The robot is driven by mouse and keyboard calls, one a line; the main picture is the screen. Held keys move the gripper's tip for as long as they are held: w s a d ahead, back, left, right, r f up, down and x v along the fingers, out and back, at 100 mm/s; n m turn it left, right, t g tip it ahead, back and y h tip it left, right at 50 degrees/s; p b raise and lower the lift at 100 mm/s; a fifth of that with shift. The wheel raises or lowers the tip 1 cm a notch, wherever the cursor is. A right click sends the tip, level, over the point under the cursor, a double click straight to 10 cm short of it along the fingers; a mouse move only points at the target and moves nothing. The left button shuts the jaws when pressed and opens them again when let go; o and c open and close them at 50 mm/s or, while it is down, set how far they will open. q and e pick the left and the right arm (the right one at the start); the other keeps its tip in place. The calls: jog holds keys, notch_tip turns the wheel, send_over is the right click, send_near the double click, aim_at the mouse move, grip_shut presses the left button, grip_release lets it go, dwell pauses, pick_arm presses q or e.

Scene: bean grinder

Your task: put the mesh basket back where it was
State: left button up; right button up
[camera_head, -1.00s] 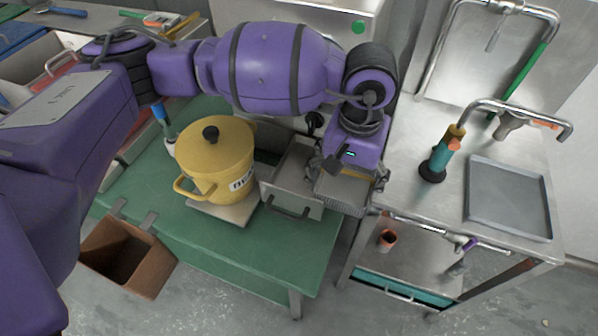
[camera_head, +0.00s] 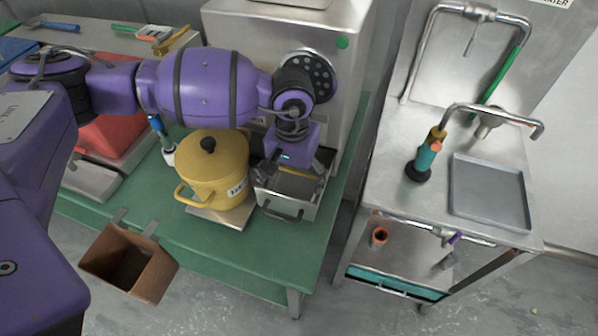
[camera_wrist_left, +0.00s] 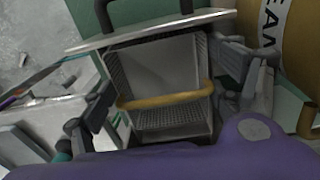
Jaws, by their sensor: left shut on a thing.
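My left gripper (camera_head: 292,168) points down over the open metal drawer (camera_head: 290,211) at the foot of the grinder. It is shut on the mesh basket (camera_head: 297,186), a grey perforated box with a yellow bar. In the left wrist view my fingers lie on either side of the mesh basket (camera_wrist_left: 172,118), and the yellow bar crosses between them. The drawer's front rim (camera_wrist_left: 150,32) and handle lie beyond it. The basket appears at or within the drawer opening; I cannot tell whether it rests on the bottom. My right gripper is out of view.
A yellow lidded pot (camera_head: 214,170) stands close left of the drawer on a small plate. The grinder's metal body (camera_head: 250,30) rises behind. A steel cart (camera_head: 400,185) with a grey tray (camera_head: 490,192) stands to the right, across a gap. A brown bin (camera_head: 130,262) hangs at the front.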

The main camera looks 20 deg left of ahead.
aim_at(294, 192)
pick_arm(q)
jog(key=shift+s+f, duration=0.1)
jog(key=shift+f, duration=0.05)
jog(key=o, duration=1)
jog(key=shift+f, duration=0.1)
jog(key=shift+c, duration=0.2)
jog(key=o, duration=0.4)
notch_tip(294, 192, up, 12)
jog(key=shift+r, duration=0.25)
